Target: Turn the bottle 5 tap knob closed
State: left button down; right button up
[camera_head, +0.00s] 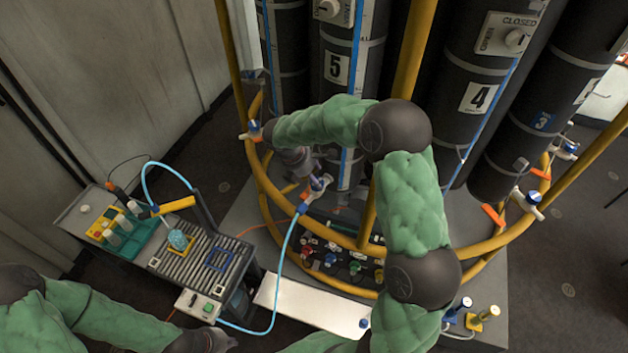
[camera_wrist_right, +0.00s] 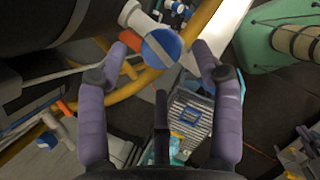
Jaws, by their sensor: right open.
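Bottle 5 (camera_head: 337,100) is a dark upright cylinder with a white "5" label. Low on it is a tap with a blue knob (camera_head: 319,183), where a light blue hose joins. My right gripper (camera_head: 297,162) is partly hidden beside that tap. In the right wrist view, my right gripper (camera_wrist_right: 160,62) is open, and a round blue tap knob (camera_wrist_right: 162,47) on a white stem lies between and slightly beyond its purple fingertips. I cannot tell if they touch. My left gripper (camera_head: 212,341) is at the lower left edge, dark, and its fingers are not clear.
Yellow rails (camera_head: 275,217) ring the bottles. Bottle 4 (camera_head: 476,98) stands to the right. Another blue-handled tap (camera_head: 252,131) is at the left of the ring. A ribbed work cart (camera_head: 195,268) stands at left, and a white board (camera_head: 318,306) lies in front.

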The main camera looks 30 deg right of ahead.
jog(key=shift+s+d+f, duration=0.15)
jog(key=shift+d+f, duration=0.05)
jog(key=shift+f, duration=0.25)
jog(key=shift+s+d+f, duration=0.1)
jog(key=shift+d+f, duration=0.1)
jog(key=shift+f, duration=0.25)
jog(key=shift+w+d+f, duration=0.15)
jog(key=shift+w+f, duration=0.05)
jog(key=shift+f, duration=0.25)
jog(key=shift+s, duration=0.1)
jog(key=c, duration=1.1)
